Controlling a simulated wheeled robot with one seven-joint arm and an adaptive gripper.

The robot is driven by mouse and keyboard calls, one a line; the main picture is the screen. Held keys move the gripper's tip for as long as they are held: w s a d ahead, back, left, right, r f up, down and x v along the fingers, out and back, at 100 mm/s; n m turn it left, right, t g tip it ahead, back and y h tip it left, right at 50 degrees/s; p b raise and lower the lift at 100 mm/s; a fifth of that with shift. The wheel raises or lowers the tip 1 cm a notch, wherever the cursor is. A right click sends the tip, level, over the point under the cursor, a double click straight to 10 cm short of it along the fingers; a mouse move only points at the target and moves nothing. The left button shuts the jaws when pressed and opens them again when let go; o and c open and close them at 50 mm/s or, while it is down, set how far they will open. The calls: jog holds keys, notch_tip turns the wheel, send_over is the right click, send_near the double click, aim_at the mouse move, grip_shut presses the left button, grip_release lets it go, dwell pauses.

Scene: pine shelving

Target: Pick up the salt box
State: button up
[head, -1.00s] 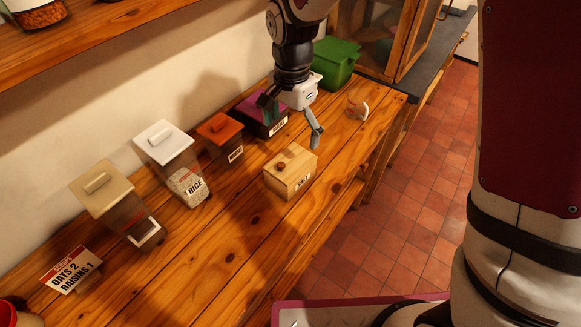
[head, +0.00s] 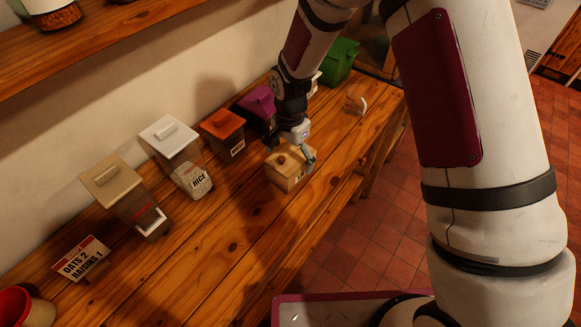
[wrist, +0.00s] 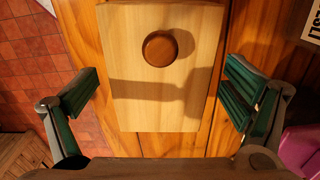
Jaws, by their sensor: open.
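The salt box (head: 287,178) is a pale wooden box with a round brown knob on its lid. It stands on the pine shelf near the front edge. In the wrist view the box top (wrist: 150,95) fills the middle, with the knob (wrist: 160,48) near the upper centre. My gripper (head: 297,158) is right above the box in the head view and partly covers it and its label. In the wrist view my gripper (wrist: 160,108) is open, with one green-padded finger on each side of the box and a gap on both sides.
A rice canister (head: 189,178), a beige-lidded canister (head: 113,178), an orange-lidded box (head: 222,124) and a purple-lidded box (head: 258,100) stand along the wall. A green container (head: 341,60) and a small cup (head: 356,104) are farther back. An oats and raisins sign (head: 79,259) stands front left.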

jog(key=shift+f, duration=0.15)
jog(key=c, duration=1.9)
